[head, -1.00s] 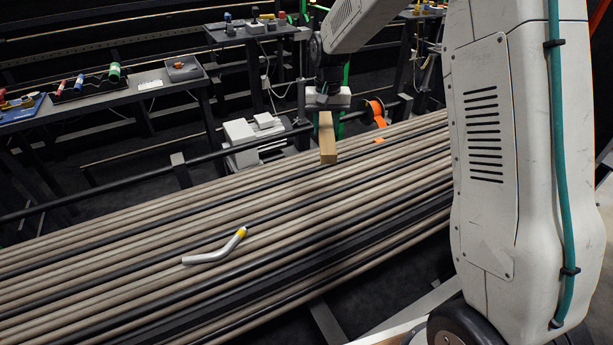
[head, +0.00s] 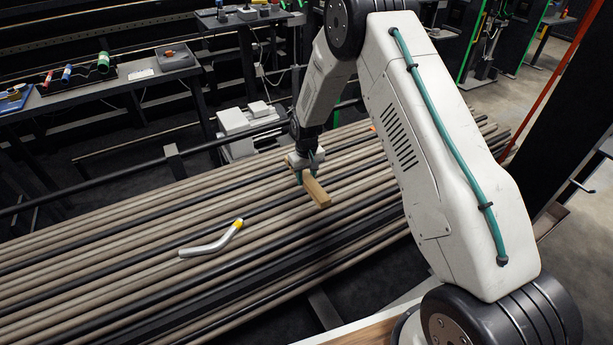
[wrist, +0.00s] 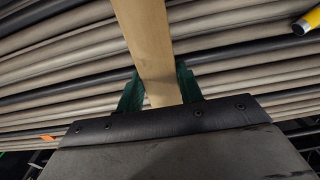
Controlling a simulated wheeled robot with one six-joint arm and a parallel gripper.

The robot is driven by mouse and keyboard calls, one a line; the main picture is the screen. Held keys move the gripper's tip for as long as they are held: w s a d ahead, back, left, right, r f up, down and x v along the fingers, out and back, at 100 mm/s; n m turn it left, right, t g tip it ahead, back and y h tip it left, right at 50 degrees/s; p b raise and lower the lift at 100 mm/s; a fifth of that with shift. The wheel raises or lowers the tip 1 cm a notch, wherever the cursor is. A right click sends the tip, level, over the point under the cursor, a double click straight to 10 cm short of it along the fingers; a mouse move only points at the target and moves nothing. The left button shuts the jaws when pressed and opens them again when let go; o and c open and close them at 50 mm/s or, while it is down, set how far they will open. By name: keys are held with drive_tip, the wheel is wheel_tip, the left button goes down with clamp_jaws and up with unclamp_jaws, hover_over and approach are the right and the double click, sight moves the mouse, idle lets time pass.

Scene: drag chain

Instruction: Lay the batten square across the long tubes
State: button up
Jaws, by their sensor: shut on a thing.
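The batten (head: 316,193) is a short pale wooden bar. My gripper (head: 308,172) is shut on it over the long tubes (head: 130,232). The batten slants toward the lower right in the head view; I cannot tell whether it touches the tubes. In the wrist view the batten (wrist: 150,45) runs up from between the green fingers (wrist: 160,92) and crosses the tubes (wrist: 60,65) at a steep angle, not clearly square. Its far end is out of that view. The tubes are brown and black and lie side by side.
A bent grey pipe with a yellow end (head: 213,242) lies on the tubes left of the batten; its yellow end (wrist: 306,22) shows in the wrist view. A black rail (head: 110,176) runs behind the tubes. Work tables with small parts (head: 125,88) stand at the back left.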

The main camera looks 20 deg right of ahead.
sight(307, 200)
drive_tip(key=shift+s, duration=0.15)
drive_tip(key=shift+s+f, duration=0.1)
drive_tip(key=shift+f, duration=4.15)
drive_tip(key=o, duration=1.1)
drive_tip(key=shift+o, duration=0.2)
